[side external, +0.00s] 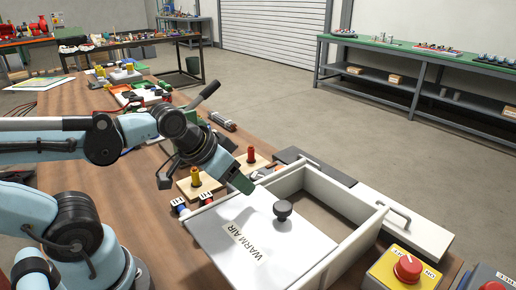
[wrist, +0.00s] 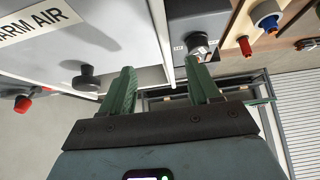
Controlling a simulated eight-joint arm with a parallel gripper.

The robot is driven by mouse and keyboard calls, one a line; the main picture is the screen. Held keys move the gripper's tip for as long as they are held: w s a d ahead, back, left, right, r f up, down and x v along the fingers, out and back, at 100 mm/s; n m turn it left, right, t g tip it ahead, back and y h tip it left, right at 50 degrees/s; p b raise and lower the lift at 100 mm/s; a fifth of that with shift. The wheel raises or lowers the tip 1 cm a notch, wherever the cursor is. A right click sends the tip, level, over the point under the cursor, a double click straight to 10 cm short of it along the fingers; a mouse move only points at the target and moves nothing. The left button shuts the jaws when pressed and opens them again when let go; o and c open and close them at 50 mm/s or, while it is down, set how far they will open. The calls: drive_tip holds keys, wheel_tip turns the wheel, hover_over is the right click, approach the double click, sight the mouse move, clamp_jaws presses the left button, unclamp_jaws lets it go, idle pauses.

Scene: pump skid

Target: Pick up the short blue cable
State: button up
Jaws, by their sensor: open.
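I cannot make out a short blue cable in either view. My gripper (side external: 242,183) is above the back-left edge of the white WARM AIR box (side external: 215,232), its green fingers pointing down to the right. In the wrist view my gripper (wrist: 160,68) has its two green fingers apart with nothing between them. The box's lid with a black knob (wrist: 87,78) lies to the left of the fingers there. Small blue-ended parts (side external: 180,207) sit on the bench beside the box, too small to identify. My arm and gripper hide part of the bench behind them.
An emergency-stop box (side external: 406,268) stands at the front right. Trays and loose parts crowd the far bench. The bench's left front is largely bare wood.

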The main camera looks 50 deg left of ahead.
drive_tip(key=shift+a, duration=0.1)
drive_tip(key=s+a+n+g, duration=0.3)
drive_tip(key=a+n, duration=0.2)
drive_tip(key=n, duration=0.3)
drive_tip(key=n+g, duration=0.4)
drive_tip(key=n, duration=0.6)
hover_over(187, 210)
drive_tip(key=d, duration=0.1)
drive_tip(key=f, duration=0.2)
drive_tip(key=shift+s+d+f, duration=0.1)
drive_tip(key=shift+s+f, duration=0.15)
drive_tip(key=shift+f, duration=1.1)
drive_tip(key=shift+s+d+f, duration=0.1)
drive_tip(key=shift+s+f, duration=0.1)
drive_tip(key=shift+f, duration=1.15)
drive_tip(key=shift+w+d+f, duration=0.1)
drive_tip(key=shift+w+f, duration=0.05)
drive_tip(key=shift+f, duration=0.7)
drive_tip(key=shift+w+d+f, duration=0.1)
drive_tip(key=shift+f, duration=1.7)
drive_tip(key=c, duration=1)
drive_tip(key=shift+r, duration=0.15)
